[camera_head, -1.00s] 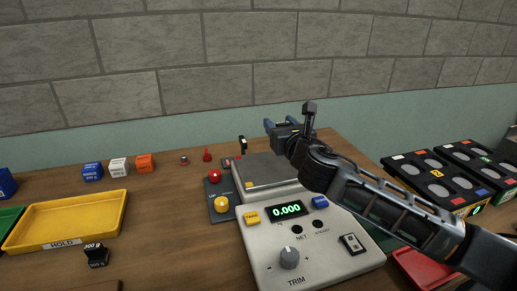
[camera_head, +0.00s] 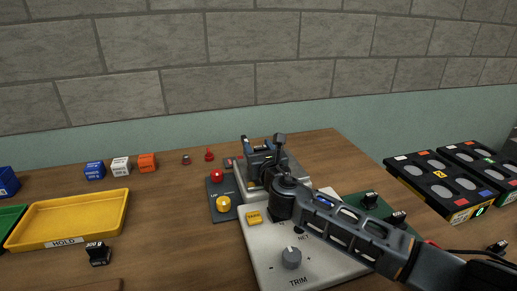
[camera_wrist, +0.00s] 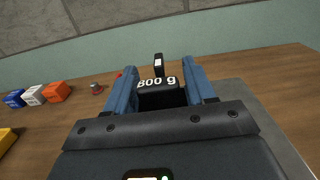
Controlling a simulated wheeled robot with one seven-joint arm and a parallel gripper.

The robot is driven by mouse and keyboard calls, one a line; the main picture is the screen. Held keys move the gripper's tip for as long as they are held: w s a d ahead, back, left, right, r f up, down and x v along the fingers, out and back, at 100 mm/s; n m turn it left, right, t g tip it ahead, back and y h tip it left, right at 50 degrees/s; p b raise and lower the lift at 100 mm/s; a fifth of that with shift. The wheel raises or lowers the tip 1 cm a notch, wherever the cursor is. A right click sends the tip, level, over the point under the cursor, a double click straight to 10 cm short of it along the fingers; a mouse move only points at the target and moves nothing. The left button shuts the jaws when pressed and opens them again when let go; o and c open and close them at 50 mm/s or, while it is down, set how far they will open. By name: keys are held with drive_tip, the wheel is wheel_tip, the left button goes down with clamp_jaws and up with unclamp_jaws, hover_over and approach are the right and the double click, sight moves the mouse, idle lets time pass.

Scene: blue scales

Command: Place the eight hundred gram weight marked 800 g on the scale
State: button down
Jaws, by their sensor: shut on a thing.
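My gripper (camera_head: 263,150) is over the scale pan (camera_head: 299,177), toward its far left part. In the wrist view my gripper (camera_wrist: 160,92) has its blue fingers shut on a black weight (camera_wrist: 158,98). Its white marking ends in "00 g"; the first digit looks like 8 or 6. The grey pan also shows in the wrist view (camera_wrist: 268,105). I cannot tell whether the weight touches the pan. The scale body (camera_head: 262,235) has a TRIM knob; my arm hides its display.
A yellow HOLD tray (camera_head: 70,203) lies left, with a black weight (camera_head: 98,253) before it. Blue, white and orange cubes (camera_head: 121,167) stand behind. A panel with red and yellow buttons (camera_head: 222,203) adjoins the scale. Black slotted boxes (camera_head: 440,180) stand right.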

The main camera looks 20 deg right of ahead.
drive_tip(key=shift+c, duration=1.9)
unclamp_jaws()
drive_tip(key=shift+s+r, duration=0.1)
drive_tip(key=s, duration=1.2)
drive_tip(key=shift+w, duration=0.1)
